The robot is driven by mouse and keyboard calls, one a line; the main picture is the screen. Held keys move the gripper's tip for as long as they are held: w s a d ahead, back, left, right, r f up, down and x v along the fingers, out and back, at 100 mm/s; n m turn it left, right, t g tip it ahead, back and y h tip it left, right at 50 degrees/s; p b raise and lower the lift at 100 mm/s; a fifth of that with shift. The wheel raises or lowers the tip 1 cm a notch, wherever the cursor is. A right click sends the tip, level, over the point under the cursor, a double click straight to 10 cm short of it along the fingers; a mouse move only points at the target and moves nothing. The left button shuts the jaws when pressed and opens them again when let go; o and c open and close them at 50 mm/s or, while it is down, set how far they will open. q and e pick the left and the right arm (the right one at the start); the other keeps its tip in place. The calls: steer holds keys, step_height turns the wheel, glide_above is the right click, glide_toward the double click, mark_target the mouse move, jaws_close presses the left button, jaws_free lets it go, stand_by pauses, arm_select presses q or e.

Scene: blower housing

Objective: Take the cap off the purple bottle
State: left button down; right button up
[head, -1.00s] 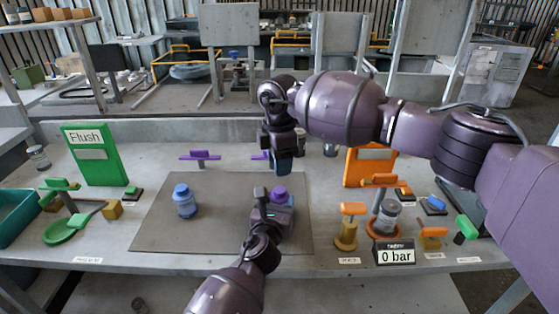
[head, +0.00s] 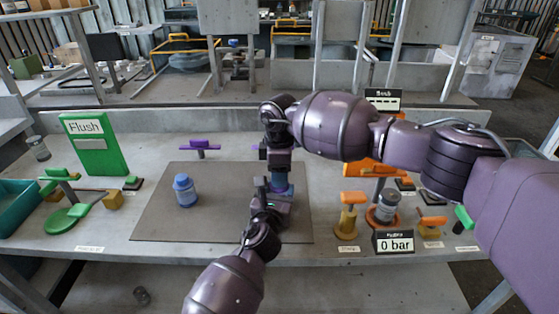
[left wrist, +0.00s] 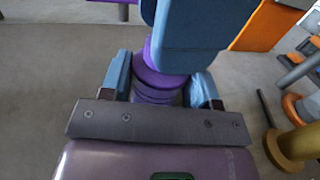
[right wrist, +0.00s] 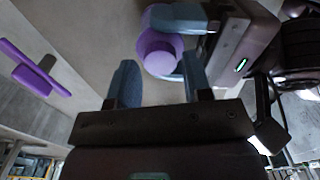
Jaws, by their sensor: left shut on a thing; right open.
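The purple bottle (left wrist: 155,95) is between the blue fingers of my left gripper (head: 268,207), which is shut on it over the brown mat (head: 160,222). Its round purple cap (right wrist: 158,55) appears seated on it. My right gripper (head: 279,178) is open above the bottle. In the right wrist view its two blue fingers (right wrist: 160,75) point toward the cap, one on each side, with gaps. I cannot tell whether they touch it. In the head view my grippers hide most of the bottle.
A blue bottle (head: 185,190) stands on the mat to the left. A purple fixture (head: 200,145) is behind the mat. A green Flush panel (head: 94,143) stands at the left, a pressure display (head: 393,242) reading 0 bar at the right.

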steer(key=shift+f, duration=0.7)
steer(key=shift+c, duration=0.3)
steer(key=c, duration=0.7)
steer(key=o, duration=1)
steer(key=shift+o, duration=0.2)
steer(key=shift+r, duration=0.15)
